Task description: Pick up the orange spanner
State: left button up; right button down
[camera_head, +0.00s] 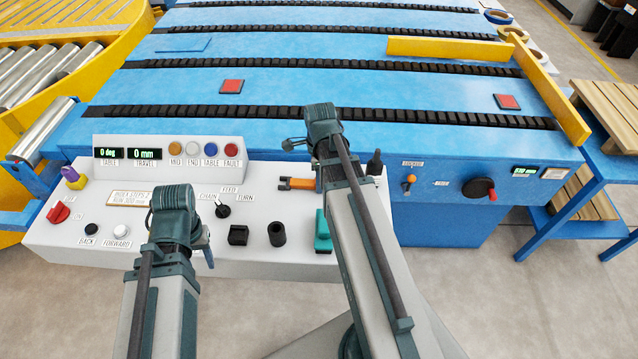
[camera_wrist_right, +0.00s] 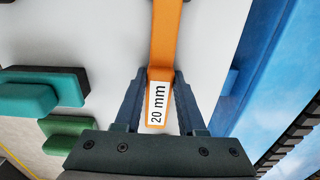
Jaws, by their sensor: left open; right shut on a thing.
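The orange spanner (camera_head: 301,183) shows at the right part of the white control panel, partly hidden behind my right arm. In the right wrist view the spanner (camera_wrist_right: 164,40) runs up between the fingers, with a white "20 mm" label on its near end. My right gripper (camera_wrist_right: 160,78) is shut on it, one finger on each side. Whether the spanner touches the panel or hangs just above it, I cannot tell. My left gripper (camera_head: 207,252) is open near the panel's front edge, mostly hidden by its own wrist, well left of the spanner.
The white panel (camera_head: 130,237) carries knobs, buttons and a display box (camera_head: 168,155). Two black holders (camera_head: 278,233) and a teal block (camera_head: 322,232) stand near its front edge. Behind is the blue table (camera_head: 320,90) with black chain tracks and yellow guides (camera_head: 445,48).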

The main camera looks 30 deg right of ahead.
dwell(0.7)
notch_tip(320, 180, up, 10)
jog(key=p, duration=1)
